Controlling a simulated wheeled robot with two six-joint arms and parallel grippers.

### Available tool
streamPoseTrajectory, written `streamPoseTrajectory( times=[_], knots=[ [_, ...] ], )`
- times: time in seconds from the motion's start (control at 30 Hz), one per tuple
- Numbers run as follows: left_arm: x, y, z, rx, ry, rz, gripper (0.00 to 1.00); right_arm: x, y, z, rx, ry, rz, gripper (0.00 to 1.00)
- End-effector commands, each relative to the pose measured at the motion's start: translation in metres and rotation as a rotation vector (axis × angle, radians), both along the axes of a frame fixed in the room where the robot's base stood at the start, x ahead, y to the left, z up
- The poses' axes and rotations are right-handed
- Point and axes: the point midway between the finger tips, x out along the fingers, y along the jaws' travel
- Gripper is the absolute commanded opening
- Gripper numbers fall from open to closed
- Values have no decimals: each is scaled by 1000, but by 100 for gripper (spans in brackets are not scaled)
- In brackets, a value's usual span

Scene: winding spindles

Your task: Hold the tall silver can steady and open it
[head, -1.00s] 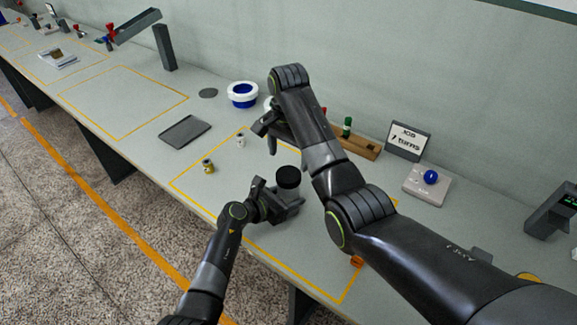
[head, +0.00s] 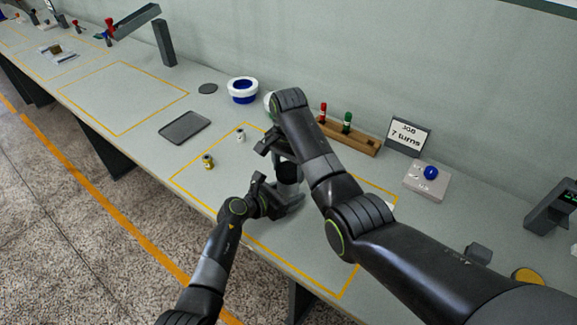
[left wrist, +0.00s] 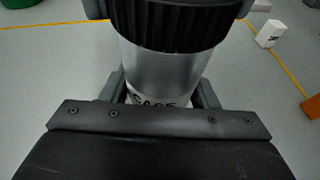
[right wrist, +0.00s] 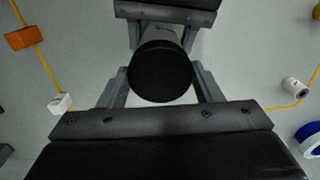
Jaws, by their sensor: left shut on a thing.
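The tall silver can (left wrist: 160,75) stands upright with a ribbed black lid (left wrist: 170,22); lettering shows low on its side. My left gripper (head: 285,203) is shut on the can's body below the lid. My right gripper (head: 281,160) is above the can. In the right wrist view its open fingers stand on either side of the round black lid (right wrist: 160,72), with gaps between them and the lid. In the head view the right arm partly hides the lid and the can.
A small yellow-brown can (head: 208,162) and a white one (head: 240,136) stand left of the can. A dark tray (head: 185,127) lies farther left. A wooden rack (head: 355,140), a job sign (head: 408,137) and a blue-button box (head: 428,182) are behind, to the right.

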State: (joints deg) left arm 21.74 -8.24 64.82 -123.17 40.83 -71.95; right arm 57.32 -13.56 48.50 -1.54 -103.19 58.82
Motion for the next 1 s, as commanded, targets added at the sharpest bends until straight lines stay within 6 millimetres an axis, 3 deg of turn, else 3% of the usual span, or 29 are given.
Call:
streamPoseTrajectory(
  times=[0.03, 0.13, 0.37, 1.0],
  knots=[
    [0, 0, 0, 1, 1, 0, 0, 0, 0, 0, 0, 0, 0, 44],
    [0, 0, 0, 1, 1, 0, 0, 0, 0, 0, 1, -1, 0, 31],
    [0, 0, 0, 1, 1, 0, 0, 0, 0, 0, 1, -1, 91, 30],
    [0, 0, -1, 1, 1, 0, 0, 1, 0, 1, 0, -1, 1052, 30]
  ],
)
